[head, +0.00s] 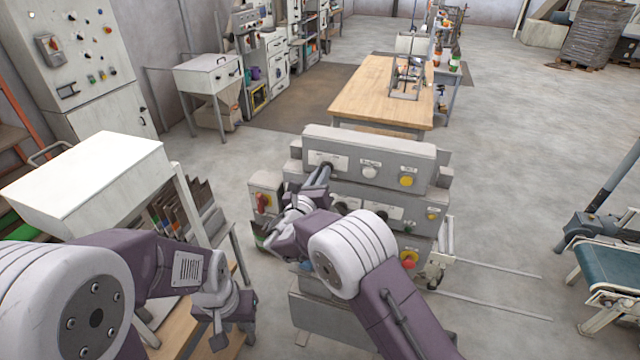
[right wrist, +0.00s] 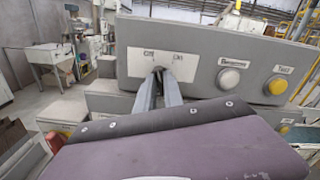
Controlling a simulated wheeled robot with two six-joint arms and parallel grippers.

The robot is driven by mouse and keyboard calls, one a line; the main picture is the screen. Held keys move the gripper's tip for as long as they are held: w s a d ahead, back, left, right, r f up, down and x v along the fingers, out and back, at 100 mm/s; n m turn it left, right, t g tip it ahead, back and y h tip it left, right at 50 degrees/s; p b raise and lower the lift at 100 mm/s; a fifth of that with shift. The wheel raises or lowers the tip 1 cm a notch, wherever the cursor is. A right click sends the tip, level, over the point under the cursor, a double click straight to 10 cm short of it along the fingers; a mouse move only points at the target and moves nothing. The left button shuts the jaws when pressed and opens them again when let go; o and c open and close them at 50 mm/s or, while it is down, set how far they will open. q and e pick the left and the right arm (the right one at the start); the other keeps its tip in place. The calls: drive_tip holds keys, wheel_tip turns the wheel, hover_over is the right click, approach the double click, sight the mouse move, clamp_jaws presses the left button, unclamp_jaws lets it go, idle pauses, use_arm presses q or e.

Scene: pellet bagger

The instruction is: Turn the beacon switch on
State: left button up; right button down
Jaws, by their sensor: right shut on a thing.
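The beacon switch (right wrist: 158,70) sits on a white label plate on the upper grey panel, under two small labels too blurred to read surely. My right gripper (head: 326,168) reaches up to the left part of this panel. In the right wrist view its two fingers (right wrist: 160,80) are closed together on the switch, which they mostly hide, so its setting cannot be told. My left gripper (head: 232,325) hangs low at the left, away from the panel, and its finger gap is unclear.
On the same panel, a white button (head: 370,172) and a yellow button (head: 407,180) lie to the right of the switch. A red button (head: 409,263) is lower down. A white cabinet (head: 85,185) stands at the left; a wooden table (head: 375,95) stands behind.

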drive_tip(key=shift+d+f+m+b, duration=0.1)
drive_tip(key=shift+d+m+b, duration=0.1)
drive_tip(key=shift+m+b, duration=3.3)
drive_tip(key=shift+d+m+b, duration=0.15)
drive_tip(key=shift+m+b, duration=1.45)
drive_tip(key=shift+b, duration=3.65)
drive_tip(key=shift+s, duration=0.1)
drive_tip(key=c, duration=1.5)
unclamp_jaws()
drive_tip(key=shift+o, duration=0.2)
drive_tip(key=b+v, duration=0.2)
drive_tip(key=v, duration=0.6)
drive_tip(key=shift+s+a, duration=0.15)
drive_tip(key=shift+s, duration=0.05)
drive_tip(key=shift+f, duration=0.1)
